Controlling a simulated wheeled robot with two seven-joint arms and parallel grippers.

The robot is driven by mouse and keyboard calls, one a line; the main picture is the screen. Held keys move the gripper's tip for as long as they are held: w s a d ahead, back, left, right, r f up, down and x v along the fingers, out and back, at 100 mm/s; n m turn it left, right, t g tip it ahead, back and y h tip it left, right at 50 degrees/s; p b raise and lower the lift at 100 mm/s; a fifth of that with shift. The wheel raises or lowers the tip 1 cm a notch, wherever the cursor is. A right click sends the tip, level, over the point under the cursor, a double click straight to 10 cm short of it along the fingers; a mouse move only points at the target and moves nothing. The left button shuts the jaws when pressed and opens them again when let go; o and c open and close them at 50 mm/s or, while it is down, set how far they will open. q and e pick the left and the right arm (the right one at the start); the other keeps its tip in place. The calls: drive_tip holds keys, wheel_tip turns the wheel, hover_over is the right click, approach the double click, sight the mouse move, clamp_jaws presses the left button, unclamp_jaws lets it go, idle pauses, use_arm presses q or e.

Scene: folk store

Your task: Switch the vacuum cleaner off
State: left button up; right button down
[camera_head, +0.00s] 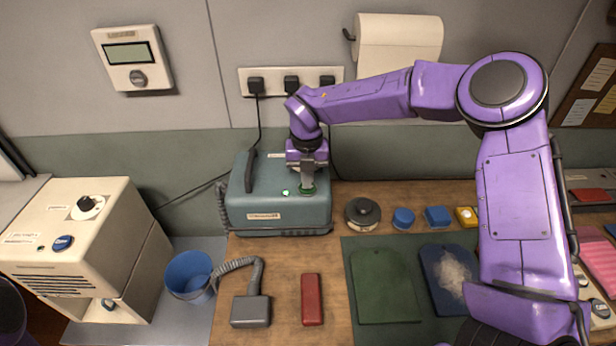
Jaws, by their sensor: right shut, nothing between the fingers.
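The vacuum cleaner (255,217) is a grey-blue box at the back of the wooden bench, with a dark handle on its left side. A small green light (285,192) glows on its top. My right gripper (308,187) is shut and points down at the right part of the vacuum's top, at a green round button (309,190) partly hidden by the fingertips. The fingertips look to be at or touching the button; I cannot tell which. A hose with a dark grey nozzle (250,311) lies on the bench in front. My left gripper is not in view.
A power strip (268,72) with plugs is on the wall behind. A beige machine (75,250) and a blue bucket (188,272) stand left. A red block (312,299), dark round container (362,213) and green mat (383,287) lie on the bench.

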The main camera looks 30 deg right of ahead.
wheel_tip(320, 180, down, 2)
drive_tip(key=shift+s+b, duration=0.1)
drive_tip(key=shift+b, duration=0.8)
drive_tip(key=shift+s+a+r, duration=0.1)
drive_tip(key=shift+s+r, duration=0.05)
drive_tip(key=shift+s, duration=0.1)
drive_tip(key=shift+r+p, duration=0.2)
drive_tip(key=shift+p, duration=0.2)
drive_tip(key=r+p, duration=0.1)
drive_tip(key=r, duration=0.1)
drive_tip(key=r+p, duration=0.1)
drive_tip(key=shift+w+r+p, duration=0.25)
drive_tip(key=shift+w+p, duration=0.05)
drive_tip(key=shift+p, duration=0.05)
wheel_tip(320, 180, up, 11)
drive_tip(key=b, duration=0.2)
drive_tip(key=shift+f, duration=0.15)
